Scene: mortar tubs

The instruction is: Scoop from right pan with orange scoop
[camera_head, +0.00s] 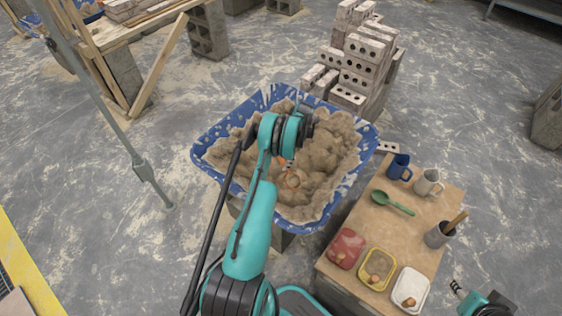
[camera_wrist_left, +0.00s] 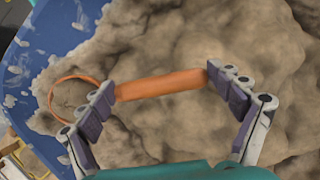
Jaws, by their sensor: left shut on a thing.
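The orange scoop (camera_wrist_left: 75,97) is in my left gripper (camera_wrist_left: 161,86). In the left wrist view its orange handle spans between the two finger pads, and its round rim shows at the left over the mortar. In the head view my left arm reaches over the blue tub (camera_head: 202,137), and the scoop (camera_head: 292,180) shows just below the wrist, low over the lumpy sandy mortar (camera_head: 335,150). I cannot tell whether the scoop touches the mortar. The wrist hides most of the left gripper there. My right gripper (camera_head: 458,289) shows small at the lower right, its jaws unclear.
A wooden-topped table (camera_head: 385,225) stands right of the tub, with a blue mug (camera_head: 399,167), a white jug (camera_head: 428,181), a green spoon (camera_head: 392,203), a utensil cup (camera_head: 438,235) and small containers. Stacked bricks (camera_head: 365,65) stand behind. A metal pole (camera_head: 105,110) leans at left.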

